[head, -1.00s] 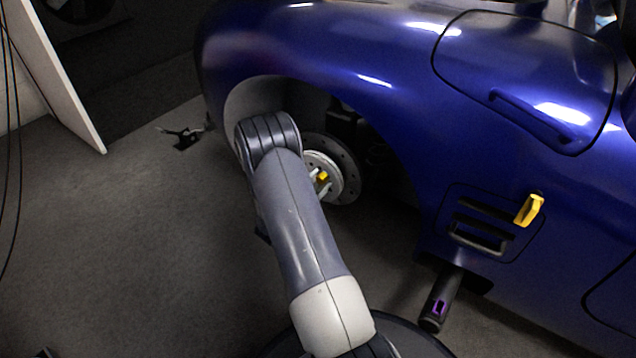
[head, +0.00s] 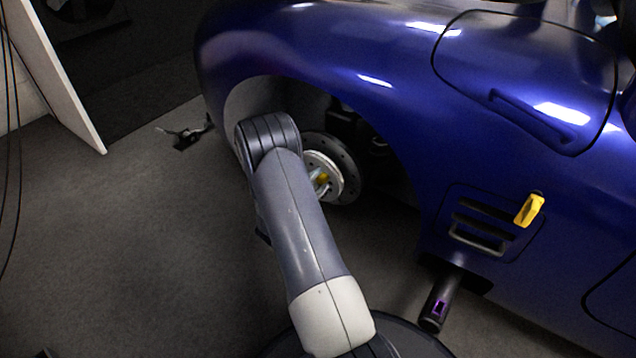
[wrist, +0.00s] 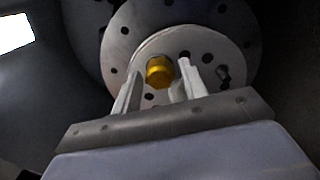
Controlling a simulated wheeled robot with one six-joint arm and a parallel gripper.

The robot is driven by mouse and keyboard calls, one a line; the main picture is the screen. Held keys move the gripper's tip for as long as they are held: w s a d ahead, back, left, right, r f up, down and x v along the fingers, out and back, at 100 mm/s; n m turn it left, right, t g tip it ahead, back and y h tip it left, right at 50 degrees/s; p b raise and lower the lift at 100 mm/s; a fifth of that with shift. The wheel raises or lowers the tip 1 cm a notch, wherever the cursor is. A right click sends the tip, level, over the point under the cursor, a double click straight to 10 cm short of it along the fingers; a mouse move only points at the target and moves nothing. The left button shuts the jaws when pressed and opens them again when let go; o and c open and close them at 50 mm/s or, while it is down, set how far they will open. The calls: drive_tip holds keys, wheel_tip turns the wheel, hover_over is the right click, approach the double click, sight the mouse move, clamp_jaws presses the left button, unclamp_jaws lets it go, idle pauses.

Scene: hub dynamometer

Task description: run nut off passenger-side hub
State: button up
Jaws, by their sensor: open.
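The yellow nut (wrist: 159,71) sits at the centre of the pale round hub (wrist: 205,52) in the wrist view. My gripper (wrist: 160,64) is open, with one pale finger on each side of the nut. A gap shows beside the nut, and I cannot tell whether either finger touches it. In the head view the nut (head: 322,178) and hub (head: 334,165) show just right of my arm, and a finger partly covers the nut. My wrist hides the rest of the gripper there.
The dark brake disc (head: 346,150) stands behind the hub, inside the wheel arch of the blue car (head: 300,45). A small dark stand (head: 184,138) is on the floor at left, where the floor is mostly clear.

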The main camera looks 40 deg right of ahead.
drive_tip(key=shift+m, duration=3.4)
clamp_jaws()
drive_tip(key=n, duration=0.4)
drive_tip(key=shift+n+p, duration=0.3)
drive_tip(key=n+p, duration=0.1)
drive_tip(key=n, duration=0.3)
drive_tip(key=b+v, duration=0.1)
drive_tip(key=v, duration=0.5)
